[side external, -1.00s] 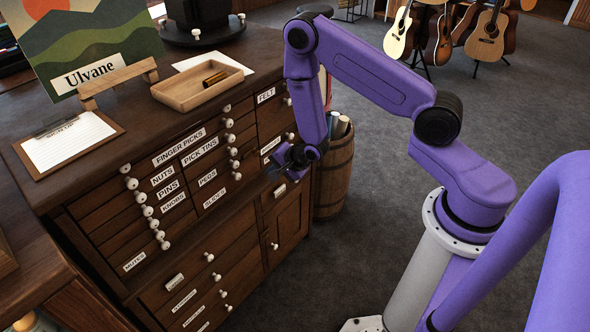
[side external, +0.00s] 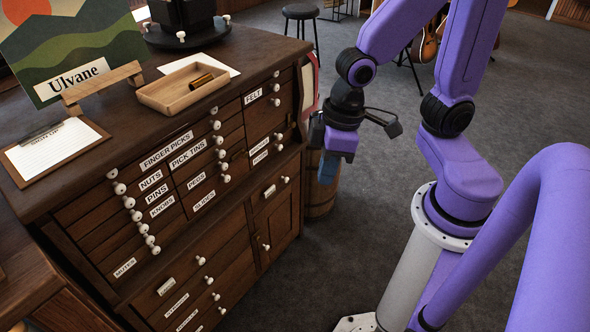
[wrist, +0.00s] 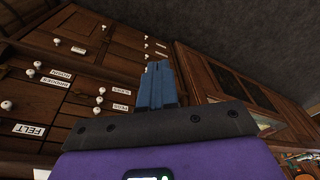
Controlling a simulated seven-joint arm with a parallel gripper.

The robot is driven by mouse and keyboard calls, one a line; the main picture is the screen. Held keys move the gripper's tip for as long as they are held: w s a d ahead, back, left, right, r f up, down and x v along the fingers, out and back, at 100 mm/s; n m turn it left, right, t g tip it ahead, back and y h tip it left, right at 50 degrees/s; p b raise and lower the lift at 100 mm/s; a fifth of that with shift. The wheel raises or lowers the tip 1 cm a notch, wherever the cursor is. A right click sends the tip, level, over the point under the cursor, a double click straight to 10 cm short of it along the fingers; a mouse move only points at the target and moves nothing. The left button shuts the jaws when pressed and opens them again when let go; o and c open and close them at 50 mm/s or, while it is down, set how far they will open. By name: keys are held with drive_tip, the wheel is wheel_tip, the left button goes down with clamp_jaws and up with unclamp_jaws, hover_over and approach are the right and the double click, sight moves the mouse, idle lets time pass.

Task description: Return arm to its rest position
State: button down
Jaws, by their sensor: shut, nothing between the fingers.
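My gripper (side external: 328,168) hangs in front of the right end of the wooden drawer cabinet (side external: 255,229), in the side external view. It points down and is clear of the drawer fronts. In the wrist view its blue fingers (wrist: 158,84) are together, with nothing between them. Beyond them the wrist view shows the cabinet's drawers with white knobs and labels such as FELT (wrist: 29,130).
A wooden tray (side external: 158,103) holding a small brown cylinder (side external: 202,81), a clipboard (side external: 52,150) and the Ulvane picture stand on the cabinet top. A barrel (side external: 318,203) stands behind my gripper. A stool (side external: 301,12) and guitars are farther back. Grey carpet is open at right.

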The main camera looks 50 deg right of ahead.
drive_tip(key=s+d+r+n+h, duration=0.1)
drive_tip(key=s+d+r+n, duration=0.2)
drive_tip(key=s+d+n, duration=0.1)
drive_tip(key=s+n, duration=0.1)
drive_tip(key=s, duration=0.1)
drive_tip(key=shift+s+d+r+g, duration=0.3)
drive_tip(key=shift+s+d+g, duration=0.05)
drive_tip(key=shift+s+g, duration=0.05)
